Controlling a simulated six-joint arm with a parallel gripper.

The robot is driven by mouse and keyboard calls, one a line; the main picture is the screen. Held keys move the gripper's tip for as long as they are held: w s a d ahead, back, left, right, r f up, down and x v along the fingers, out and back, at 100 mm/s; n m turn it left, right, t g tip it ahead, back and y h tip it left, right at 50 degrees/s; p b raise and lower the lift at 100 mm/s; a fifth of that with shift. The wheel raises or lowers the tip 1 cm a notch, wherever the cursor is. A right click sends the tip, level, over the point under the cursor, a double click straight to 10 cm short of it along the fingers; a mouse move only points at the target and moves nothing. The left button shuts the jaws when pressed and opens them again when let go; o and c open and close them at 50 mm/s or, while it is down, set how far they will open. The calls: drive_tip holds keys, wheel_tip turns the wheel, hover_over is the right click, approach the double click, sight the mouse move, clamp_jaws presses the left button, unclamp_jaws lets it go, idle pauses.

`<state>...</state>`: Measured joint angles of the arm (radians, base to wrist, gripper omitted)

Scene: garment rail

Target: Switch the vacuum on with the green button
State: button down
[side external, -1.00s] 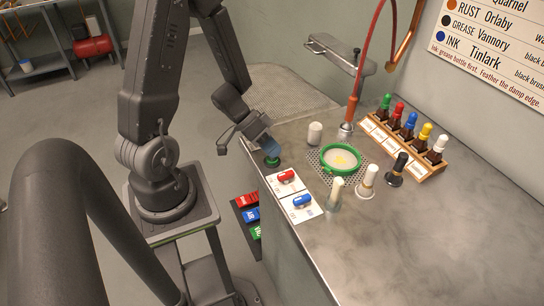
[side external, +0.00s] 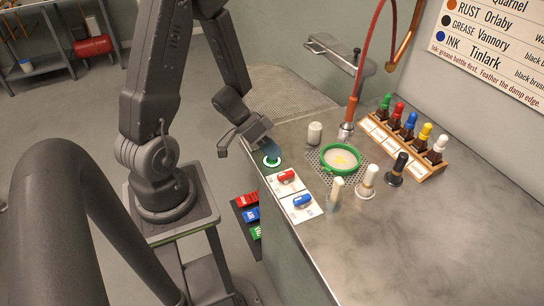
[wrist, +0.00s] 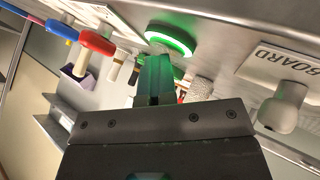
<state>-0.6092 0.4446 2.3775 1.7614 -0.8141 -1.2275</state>
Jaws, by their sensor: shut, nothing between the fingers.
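The green button (side external: 271,162) is on the bench's left edge, just beyond the red and blue switches. A bright ring glows around it, and it also glows in the wrist view (wrist: 170,40). My gripper (side external: 272,152) is shut and empty, pointing down with its bluish fingertips right over the button and partly covering it. In the wrist view the closed fingers (wrist: 155,62) end at the button's rim. I cannot tell whether they touch it.
A red switch (side external: 286,176) and a blue switch (side external: 302,201) sit on white plates beside the button. A green-rimmed dish (side external: 341,173), several brushes and a rack (side external: 398,149) of capped bottles stand to the right. The front right bench top is clear.

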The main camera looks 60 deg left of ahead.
drive_tip(key=shift+s+r, duration=0.1)
drive_tip(key=shift+r, duration=3.3)
